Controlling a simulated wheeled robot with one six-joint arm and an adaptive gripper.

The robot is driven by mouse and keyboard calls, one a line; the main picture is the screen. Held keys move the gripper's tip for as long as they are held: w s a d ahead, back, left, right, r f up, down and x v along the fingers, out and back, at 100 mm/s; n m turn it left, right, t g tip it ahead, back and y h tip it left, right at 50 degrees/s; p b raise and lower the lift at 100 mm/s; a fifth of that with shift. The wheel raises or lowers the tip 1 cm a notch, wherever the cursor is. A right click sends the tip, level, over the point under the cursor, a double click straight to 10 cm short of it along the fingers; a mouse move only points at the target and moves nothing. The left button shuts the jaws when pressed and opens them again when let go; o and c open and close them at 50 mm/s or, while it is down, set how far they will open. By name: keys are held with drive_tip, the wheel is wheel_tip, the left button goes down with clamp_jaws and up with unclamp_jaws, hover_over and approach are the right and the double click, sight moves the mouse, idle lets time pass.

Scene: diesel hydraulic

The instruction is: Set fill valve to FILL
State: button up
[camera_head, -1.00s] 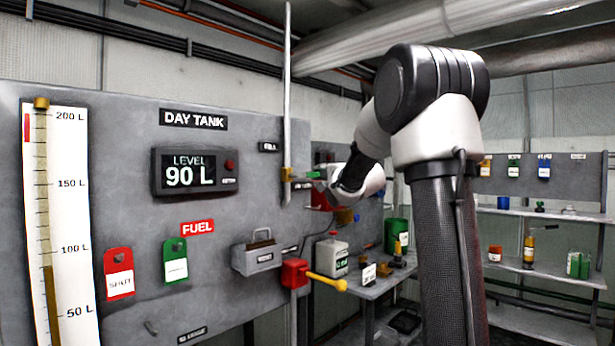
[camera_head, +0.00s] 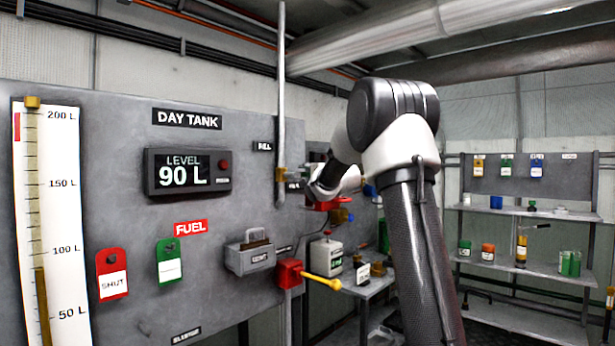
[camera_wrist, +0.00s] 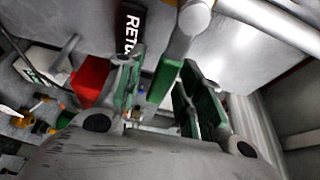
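The fill valve (camera_head: 281,174) is a brass body on a vertical grey pipe (camera_head: 281,100), beside a partly hidden FILL label (camera_head: 264,146). In the wrist view, a green bar that looks like its handle (camera_wrist: 164,80) runs down from the pale pipe end (camera_wrist: 188,38). My gripper (camera_head: 298,180) is just right of the valve in the head view. In the wrist view, my gripper (camera_wrist: 158,92) is open, its two green-padded fingers on either side of the green bar. Whether a finger touches the bar cannot be told. In the head view, my gripper largely hides the handle.
The grey DAY TANK panel (camera_head: 110,180) carries a LEVEL display (camera_head: 188,172) reading 90 L. A red valve with a yellow lever (camera_head: 320,281) sits below my gripper. A red part (camera_wrist: 90,80) lies close to the left finger. A bench (camera_head: 375,287) and shelves (camera_head: 540,268) stand right.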

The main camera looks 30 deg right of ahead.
clamp_jaws()
